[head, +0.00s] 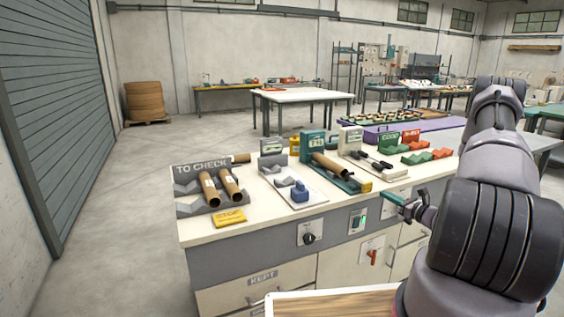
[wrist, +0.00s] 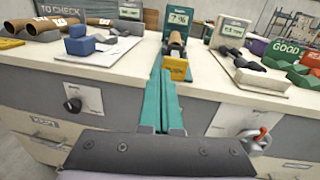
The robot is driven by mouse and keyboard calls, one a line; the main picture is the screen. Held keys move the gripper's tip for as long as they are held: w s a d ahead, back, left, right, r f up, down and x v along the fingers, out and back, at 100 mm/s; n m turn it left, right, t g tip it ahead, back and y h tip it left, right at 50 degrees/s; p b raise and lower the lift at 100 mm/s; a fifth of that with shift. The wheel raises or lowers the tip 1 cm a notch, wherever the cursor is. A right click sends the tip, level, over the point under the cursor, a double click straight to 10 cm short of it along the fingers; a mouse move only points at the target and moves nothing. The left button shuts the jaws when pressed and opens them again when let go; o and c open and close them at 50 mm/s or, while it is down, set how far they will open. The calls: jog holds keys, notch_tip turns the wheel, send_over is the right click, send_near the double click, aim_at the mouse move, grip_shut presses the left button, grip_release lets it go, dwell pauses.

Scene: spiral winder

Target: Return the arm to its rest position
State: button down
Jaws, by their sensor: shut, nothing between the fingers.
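My arm enters the head view from the right side. My gripper (head: 388,197) is at its end, near the front edge of the workbench (head: 262,225), with its teal fingers pointing left. In the wrist view the fingers of my gripper (wrist: 161,78) are together and hold nothing. They point toward the bench, in line with a teal device with a display (wrist: 178,20). Whether the fingertips are over the bench top or just short of it is hard to tell.
Cardboard tubes (head: 209,190) lie on a grey "TO CHECK" rack (head: 187,208) at the bench's left. Another tube (head: 330,165) lies by the teal device (head: 313,144). A black knob (head: 309,238) and a red lever (head: 373,257) are on the bench front. Open floor lies left.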

jog(key=s+a+r+n+g+y, duration=0.2)
jog(key=a+r+n+g+y, duration=0.15)
jog(key=a+r+n, duration=0.5)
jog(key=s+a+r+n+g+y, duration=0.25)
jog(key=a+r+g, duration=0.3)
jog(key=r, duration=0.55)
jog(key=s+a+r+n+g+h, duration=0.3)
jog(key=s+a+r+n+g, duration=0.1)
jog(key=s+a+r+n, duration=0.4)
jog(key=s+r+n+t+h, duration=0.2)
jog(key=s+r, duration=0.4)
jog(key=s, duration=0.3)
jog(key=s+d+r+n+t+h, duration=0.1)
jog(key=s+r+n+t+h, duration=0.1)
jog(key=s+r+n+h, duration=0.3)
jog(key=s+r+h, duration=0.1)
jog(key=s+h, duration=0.1)
jog(key=s, duration=0.2)
jog(key=shift+s+d+r, duration=0.25)
jog(key=shift+s, duration=0.15)
